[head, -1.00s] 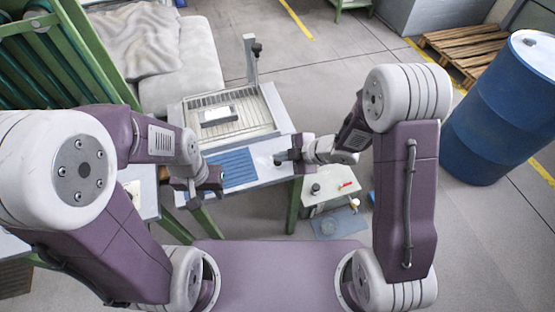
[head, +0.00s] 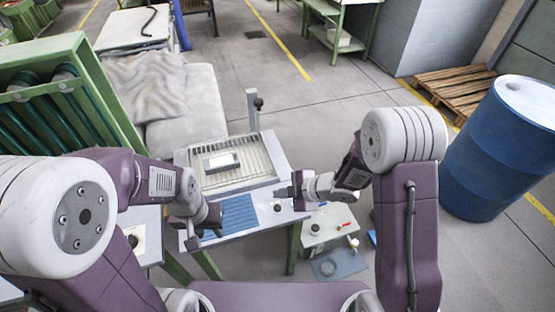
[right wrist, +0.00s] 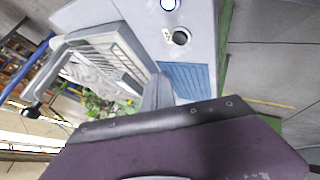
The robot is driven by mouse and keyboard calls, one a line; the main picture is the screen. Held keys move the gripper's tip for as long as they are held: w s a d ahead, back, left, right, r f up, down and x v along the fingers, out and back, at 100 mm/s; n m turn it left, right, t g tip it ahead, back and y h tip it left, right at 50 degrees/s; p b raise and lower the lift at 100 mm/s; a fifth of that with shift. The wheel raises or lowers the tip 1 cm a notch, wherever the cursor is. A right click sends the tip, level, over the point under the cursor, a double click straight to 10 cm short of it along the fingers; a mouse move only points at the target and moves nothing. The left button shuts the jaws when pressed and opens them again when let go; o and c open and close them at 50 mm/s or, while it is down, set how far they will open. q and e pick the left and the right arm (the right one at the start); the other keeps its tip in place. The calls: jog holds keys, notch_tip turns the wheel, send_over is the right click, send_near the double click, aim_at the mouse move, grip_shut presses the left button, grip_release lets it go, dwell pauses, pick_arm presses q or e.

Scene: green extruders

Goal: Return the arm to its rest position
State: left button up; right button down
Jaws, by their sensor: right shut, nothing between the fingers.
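My right arm comes in from the right in the head view. Its gripper (head: 283,193) is shut and empty over the right side of the worktable (head: 252,226). My left gripper (head: 206,228) hangs at the table's front left edge, beside the blue ribbed mat (head: 238,214). Its fingers are too small and dark to tell whether they are open.
A wire-grid tray (head: 262,172) holding a block (head: 222,161) sits on the table. A post (head: 252,108) rises behind it. A low side stand (head: 325,228) is at the right. A blue barrel (head: 495,150) and pallet (head: 455,85) stand farther right. Open floor lies between.

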jog(key=w+d+r+m+t, duration=0.1)
jog(key=w+d+r+t, duration=0.1)
jog(key=w+r, duration=0.35)
jog(key=s+d+r+m+t+h, duration=0.1)
jog(key=s+d+r+m+h, duration=0.15)
jog(key=d+m, duration=0.3)
jog(key=s+d+r+m+t+h, duration=0.1)
jog(key=d+r+m+h, duration=0.1)
jog(key=d+m+h, duration=0.3)
jog(key=s+d+f+m+g, duration=0.2)
jog(key=s+m, duration=0.3)
jog(key=s, duration=0.3)
jog(key=s+d+f+m+g, duration=0.2)
jog(key=s+m+g, duration=0.3)
jog(key=s, duration=0.3)
jog(key=shift+s+d+f, duration=0.2)
jog(key=shift+f, duration=0.6)
